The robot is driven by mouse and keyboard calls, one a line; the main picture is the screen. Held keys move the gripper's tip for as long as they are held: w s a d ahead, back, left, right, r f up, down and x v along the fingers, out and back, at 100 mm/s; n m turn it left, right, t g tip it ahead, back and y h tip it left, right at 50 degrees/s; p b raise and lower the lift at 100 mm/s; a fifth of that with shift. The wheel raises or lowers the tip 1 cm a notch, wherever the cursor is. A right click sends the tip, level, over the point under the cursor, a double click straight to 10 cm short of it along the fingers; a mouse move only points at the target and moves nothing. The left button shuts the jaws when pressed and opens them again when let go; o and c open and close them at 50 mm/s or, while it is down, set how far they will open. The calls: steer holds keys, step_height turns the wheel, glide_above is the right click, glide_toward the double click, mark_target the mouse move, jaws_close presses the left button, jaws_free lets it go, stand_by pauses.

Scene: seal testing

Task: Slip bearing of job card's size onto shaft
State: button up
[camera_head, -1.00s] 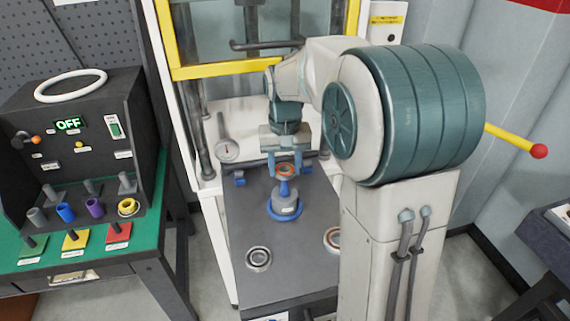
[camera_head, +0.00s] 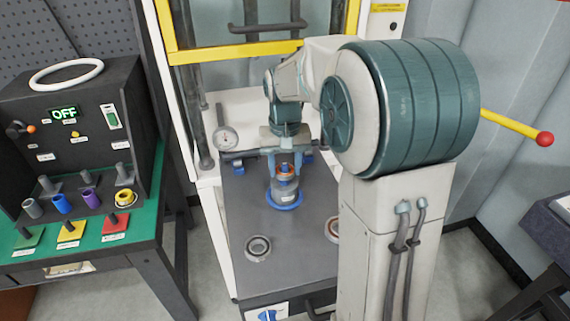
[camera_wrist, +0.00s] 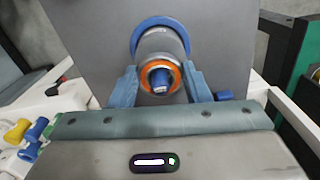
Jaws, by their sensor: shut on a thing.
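A blue-tipped shaft (camera_wrist: 161,76) stands upright on the dark bench, above a blue base ring (camera_head: 284,204). My gripper (camera_head: 285,160) is above it with its fingers pointing down, shut on an orange-ringed bearing (camera_head: 286,168). In the wrist view, the orange ring (camera_wrist: 141,78) surrounds the shaft tip between my two blue fingers. A grey cylindrical body (camera_head: 285,187) shows between the orange ring and the base ring; I cannot tell how far down the bearing sits. A card with a blue mark (camera_head: 268,315) is at the bench's front, its print unreadable.
A grey bearing (camera_head: 257,248) lies on the bench at front left. A brown-ringed bearing (camera_head: 332,229) lies at right, partly behind my arm. At left is a green table (camera_head: 50,262) with a black panel reading OFF (camera_head: 64,113).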

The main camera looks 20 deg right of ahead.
steer(key=shift+f, duration=0.3)
stand_by(0.7)
steer(key=o, duration=0.7)
steer(key=o, duration=0.6)
steer(key=shift+r, duration=0.1)
step_height(320, 180, up, 11)
steer(key=p, duration=0.8)
